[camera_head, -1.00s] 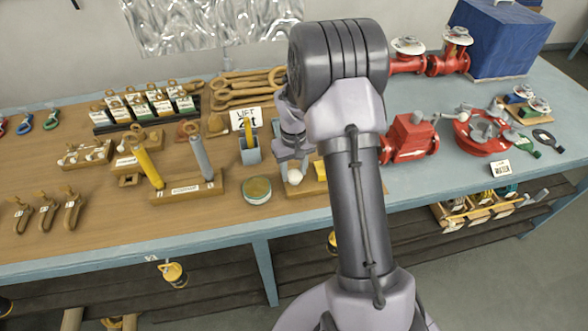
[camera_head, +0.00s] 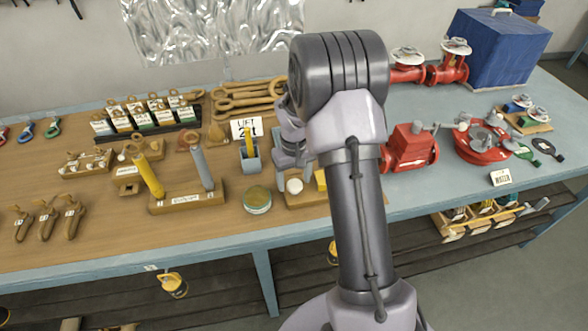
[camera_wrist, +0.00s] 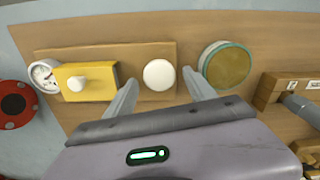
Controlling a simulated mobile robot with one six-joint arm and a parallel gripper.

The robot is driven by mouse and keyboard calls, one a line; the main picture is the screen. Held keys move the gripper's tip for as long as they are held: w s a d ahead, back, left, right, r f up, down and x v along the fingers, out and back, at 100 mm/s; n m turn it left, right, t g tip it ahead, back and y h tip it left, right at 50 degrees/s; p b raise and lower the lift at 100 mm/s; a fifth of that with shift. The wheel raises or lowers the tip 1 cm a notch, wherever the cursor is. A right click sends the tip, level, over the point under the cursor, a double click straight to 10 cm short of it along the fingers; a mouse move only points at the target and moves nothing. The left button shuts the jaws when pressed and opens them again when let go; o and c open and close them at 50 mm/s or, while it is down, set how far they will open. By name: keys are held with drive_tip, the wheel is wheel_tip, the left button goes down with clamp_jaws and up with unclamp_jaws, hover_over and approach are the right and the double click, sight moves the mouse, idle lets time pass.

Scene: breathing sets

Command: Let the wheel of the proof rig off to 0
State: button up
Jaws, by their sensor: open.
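The proof rig is a wooden board (camera_wrist: 165,52) with a dial gauge (camera_wrist: 43,75), a yellow block (camera_wrist: 72,92) bearing a white knob (camera_wrist: 77,84), and a round white wheel or knob (camera_wrist: 159,74). In the head view the round white part (camera_head: 294,186) and part of the yellow block (camera_head: 321,179) show beside my arm; the gauge is hidden there. My gripper (camera_wrist: 159,77) is open, its fingers on either side of the round white part in the wrist view. I cannot tell whether they touch it. The gauge reading is too small to make out.
A round green-rimmed tin (camera_wrist: 225,66) stands close to the right finger. A wooden stand with grey and yellow handles (camera_head: 187,200) is to the left. Red valve bodies (camera_head: 409,150) stand to the right. The bench's front edge (camera_head: 230,240) is near.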

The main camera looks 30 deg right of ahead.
sight(293, 183)
wheel_tip(293, 183, up, 17)
drive_tip(key=p, duration=0.3)
drive_tip(key=shift+a, duration=0.1)
drive_tip(key=s+a+r+m+t+b, duration=0.1)
drive_tip(key=s+a+t+b, duration=0.2)
drive_tip(key=s+a+b, duration=0.55)
drive_tip(key=s+a+f+m+t+y+b, duration=0.1)
drive_tip(key=s+a+f+b, duration=0.2)
drive_tip(key=s, duration=0.4)
drive_tip(key=s+a+f+m+t+y+b, duration=0.1)
drive_tip(key=s+a+f+b, duration=0.2)
drive_tip(key=s+a+b, duration=0.3)
drive_tip(key=shift+s+a+f+t, duration=0.2)
drive_tip(key=shift+s+t, duration=0.2)
drive_tip(key=shift+s, duration=0.8)
drive_tip(key=shift+d, duration=0.1)
